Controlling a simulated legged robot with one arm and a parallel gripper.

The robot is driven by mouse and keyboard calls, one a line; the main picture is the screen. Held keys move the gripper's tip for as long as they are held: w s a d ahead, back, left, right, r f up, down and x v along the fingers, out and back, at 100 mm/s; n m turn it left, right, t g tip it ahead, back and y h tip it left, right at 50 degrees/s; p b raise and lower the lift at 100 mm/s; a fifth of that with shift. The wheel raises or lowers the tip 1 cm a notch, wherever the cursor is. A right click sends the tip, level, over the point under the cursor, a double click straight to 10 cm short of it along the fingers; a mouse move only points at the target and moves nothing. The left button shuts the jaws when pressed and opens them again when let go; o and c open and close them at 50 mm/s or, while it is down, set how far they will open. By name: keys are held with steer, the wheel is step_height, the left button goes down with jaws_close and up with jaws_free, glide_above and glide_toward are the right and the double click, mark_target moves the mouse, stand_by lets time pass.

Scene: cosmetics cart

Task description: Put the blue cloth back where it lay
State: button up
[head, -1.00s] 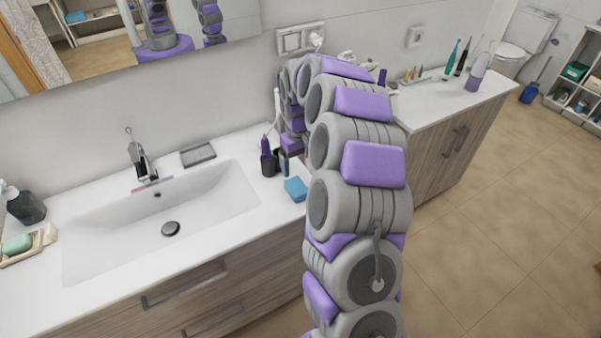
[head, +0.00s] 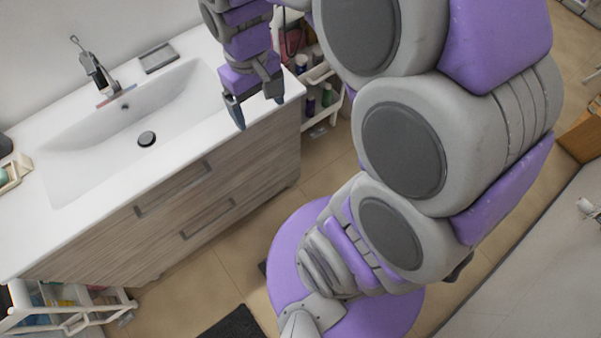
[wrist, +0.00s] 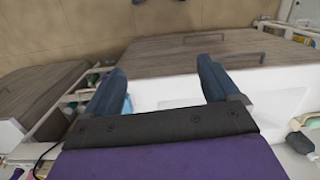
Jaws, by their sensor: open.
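My gripper (head: 257,106) is open and points down near the counter's front right corner in the head view. In the wrist view its two dark blue fingers (wrist: 160,76) stand wide apart with nothing between the tips. A light blue patch (wrist: 127,106) shows beside the inner side of the left finger in the wrist view. It is mostly hidden by the finger and the gripper body, and I cannot tell for sure that it is the blue cloth. No blue cloth is clearly seen on the counter in the head view.
The white counter (head: 70,232) has a sink basin (head: 175,115) and a grey dish (head: 158,57). A white cart (head: 316,72) with bottles stands right of the cabinet. Another cart (head: 75,308) with blue items stands at lower left. My arm hides much of the right side.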

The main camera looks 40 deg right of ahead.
steer(key=s+a+f+m, duration=0.1)
steer(key=s, duration=1.6)
steer(key=shift+a+f+g, duration=0.2)
steer(key=shift+a+g, duration=0.1)
steer(key=shift+a, duration=0.1)
